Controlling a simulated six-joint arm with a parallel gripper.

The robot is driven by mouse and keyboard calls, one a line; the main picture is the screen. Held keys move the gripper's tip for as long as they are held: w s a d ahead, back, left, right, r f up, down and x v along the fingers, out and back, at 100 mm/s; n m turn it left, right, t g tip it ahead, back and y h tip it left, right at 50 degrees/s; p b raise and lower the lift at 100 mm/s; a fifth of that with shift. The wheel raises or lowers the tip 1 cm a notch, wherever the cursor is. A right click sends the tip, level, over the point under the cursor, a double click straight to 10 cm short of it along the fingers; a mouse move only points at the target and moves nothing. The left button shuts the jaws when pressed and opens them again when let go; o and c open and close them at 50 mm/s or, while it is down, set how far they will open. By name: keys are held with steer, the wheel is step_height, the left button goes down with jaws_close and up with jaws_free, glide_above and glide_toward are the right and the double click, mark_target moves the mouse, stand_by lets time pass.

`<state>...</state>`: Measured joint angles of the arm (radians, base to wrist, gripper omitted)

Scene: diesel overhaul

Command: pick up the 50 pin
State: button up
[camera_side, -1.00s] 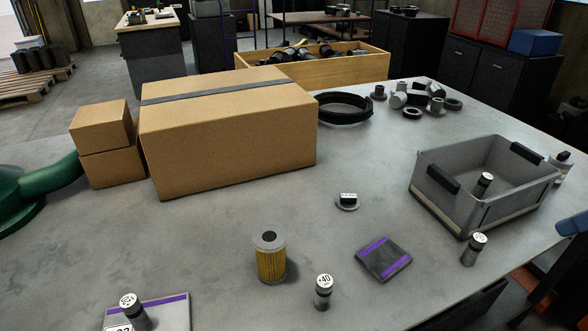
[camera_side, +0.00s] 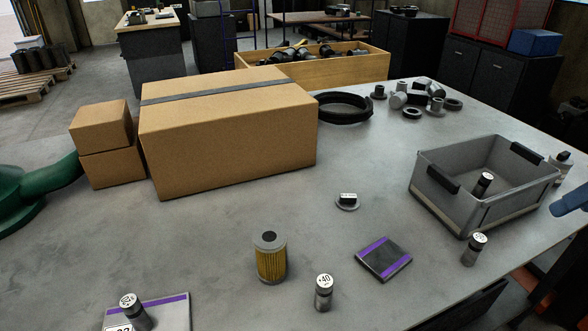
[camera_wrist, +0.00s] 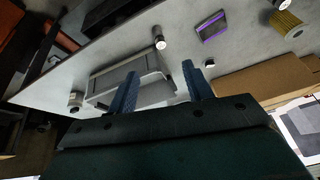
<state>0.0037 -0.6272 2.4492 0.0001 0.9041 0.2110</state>
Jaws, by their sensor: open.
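Several short grey pins with white top labels are in the side view. One (camera_side: 474,249) stands right of centre in front of the grey bin, its label too small to read surely. It also shows in the wrist view (camera_wrist: 160,42). Another pin (camera_side: 483,186) is inside the bin. A pin (camera_side: 323,293) reading 40 stands at front centre, and another (camera_side: 134,312) stands on a purple-striped pad at front left. I cannot tell which is the 50 pin. My gripper (camera_wrist: 160,70) is open and empty; only a blue part shows at the side view's right edge.
The grey bin (camera_side: 440,210) stands at the right. A large carton (camera_side: 230,140) blocks the back left.

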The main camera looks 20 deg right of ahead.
steer(key=w+f+m+g, duration=0.2)
steer(key=w+f+m, duration=0.1)
steer(key=w+m, duration=0.3)
steer(key=m+g, duration=0.2)
steer(key=m, duration=0.4)
glide_above(474, 248)
steer(key=d, duration=0.1)
step_height(474, 248, down, 4)
steer(key=shift+w+f+m+g, duration=0.3)
steer(key=shift+f+m+g, duration=0.1)
steer(key=shift+f+m, duration=0.25)
steer(key=shift+r, duration=0.1)
steer(key=shift+f, duration=4.3)
steer(key=shift+f, duration=0.15)
steer(key=shift+d+f, duration=0.1)
steer(key=shift+f, duration=2.35)
steer(key=shift+c, duration=0.4)
jaws_close()
